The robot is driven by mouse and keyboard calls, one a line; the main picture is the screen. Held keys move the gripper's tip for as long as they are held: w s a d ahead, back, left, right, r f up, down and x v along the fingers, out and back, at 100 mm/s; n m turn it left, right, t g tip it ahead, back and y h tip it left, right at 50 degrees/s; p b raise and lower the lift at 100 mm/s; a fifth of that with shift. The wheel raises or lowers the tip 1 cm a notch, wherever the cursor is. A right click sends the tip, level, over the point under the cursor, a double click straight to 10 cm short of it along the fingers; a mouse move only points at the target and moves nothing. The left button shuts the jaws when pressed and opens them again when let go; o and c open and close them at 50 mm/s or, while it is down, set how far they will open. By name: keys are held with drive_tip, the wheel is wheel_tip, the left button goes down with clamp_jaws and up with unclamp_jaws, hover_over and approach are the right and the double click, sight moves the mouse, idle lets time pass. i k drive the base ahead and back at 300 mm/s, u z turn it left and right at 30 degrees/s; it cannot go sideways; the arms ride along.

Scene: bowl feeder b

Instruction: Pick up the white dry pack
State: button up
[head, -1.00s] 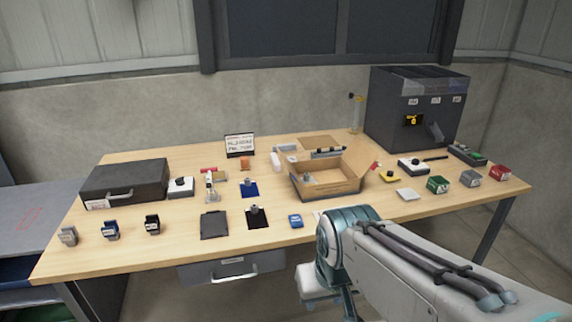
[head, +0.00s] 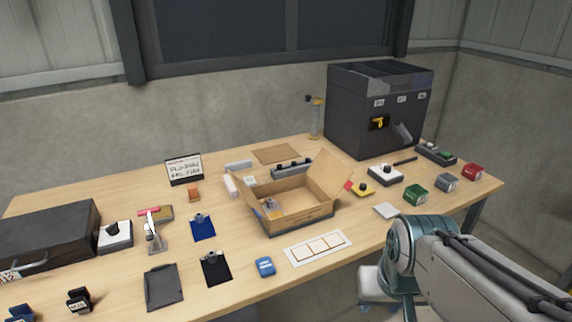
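A small flat white square (head: 386,210), which looks like the white dry pack, lies flat on the wooden table near its front edge, right of the open cardboard box (head: 290,222). No label on it can be read. My arm (head: 440,250) reaches in from the lower right, with its teal joint in front of the table's front edge and a little below the white square in the picture. My gripper's fingertips cannot be made out. Nothing touches the white square.
A dark machine (head: 380,110) stands behind.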

sight(250, 181)
drive_tip(key=z, duration=0.15)
drive_tip(key=i, duration=0.65)
drive_tip(key=u, duration=0.65)
drive_tip(key=i, duration=0.55)
drive_tip(key=u, duration=0.45)
